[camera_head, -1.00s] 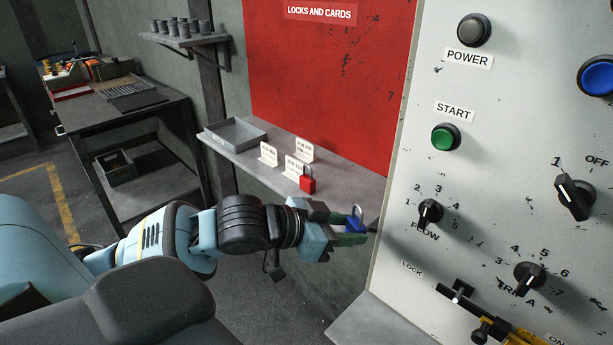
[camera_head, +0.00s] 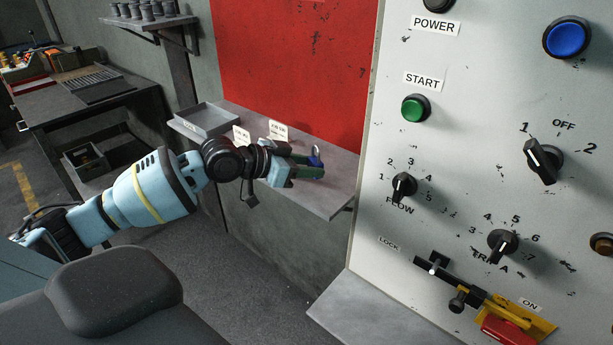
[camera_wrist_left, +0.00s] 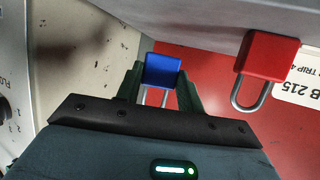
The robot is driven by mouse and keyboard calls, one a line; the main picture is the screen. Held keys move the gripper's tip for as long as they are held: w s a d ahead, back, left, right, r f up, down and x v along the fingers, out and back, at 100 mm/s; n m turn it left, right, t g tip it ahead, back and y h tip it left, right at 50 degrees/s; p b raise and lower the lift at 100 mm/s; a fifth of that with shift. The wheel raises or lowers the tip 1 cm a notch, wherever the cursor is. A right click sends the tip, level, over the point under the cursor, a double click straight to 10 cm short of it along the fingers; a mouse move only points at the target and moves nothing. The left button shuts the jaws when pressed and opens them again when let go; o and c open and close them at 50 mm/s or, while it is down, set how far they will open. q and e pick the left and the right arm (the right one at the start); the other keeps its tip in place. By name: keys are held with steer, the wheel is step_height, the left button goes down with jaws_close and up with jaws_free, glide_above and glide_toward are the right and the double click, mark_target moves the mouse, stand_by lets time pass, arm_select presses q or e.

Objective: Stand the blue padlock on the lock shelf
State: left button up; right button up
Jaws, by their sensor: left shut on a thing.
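The blue padlock (camera_head: 316,158) is between the fingers of my left gripper (camera_head: 308,165), which is shut on it. In the left wrist view the blue body (camera_wrist_left: 162,71) sits between the green fingers, with its shackle toward the palm. In the head view the gripper and padlock appear over the right part of the lock shelf (camera_head: 325,196); I cannot tell whether the padlock touches it. A red padlock (camera_wrist_left: 266,58) is beside the gripper in the wrist view, apart from it; the arm hides it in the head view. My right gripper is not in view.
White cards (camera_head: 278,131) and a grey tray (camera_head: 207,120) are on the shelf. The shelf's right end looks clear. The control panel (camera_head: 460,150) with knobs and buttons stands close on the right. A red board (camera_head: 295,70) is behind the shelf.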

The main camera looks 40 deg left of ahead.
mark_target(306, 187)
arm_select(q)
steer(key=shift+w+a, duration=0.2)
steer(key=shift+w+a+f, duration=0.2)
step_height(306, 187, down, 3)
steer(key=shift+r, duration=0.1)
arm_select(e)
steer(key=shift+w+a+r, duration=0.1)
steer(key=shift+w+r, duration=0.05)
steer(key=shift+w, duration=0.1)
arm_select(q)
steer(key=shift+f, duration=0.2)
steer(key=shift+f, duration=0.15)
steer(key=o, duration=1)
steer(key=shift+c, duration=0.2)
steer(key=shift+o, duration=0.3)
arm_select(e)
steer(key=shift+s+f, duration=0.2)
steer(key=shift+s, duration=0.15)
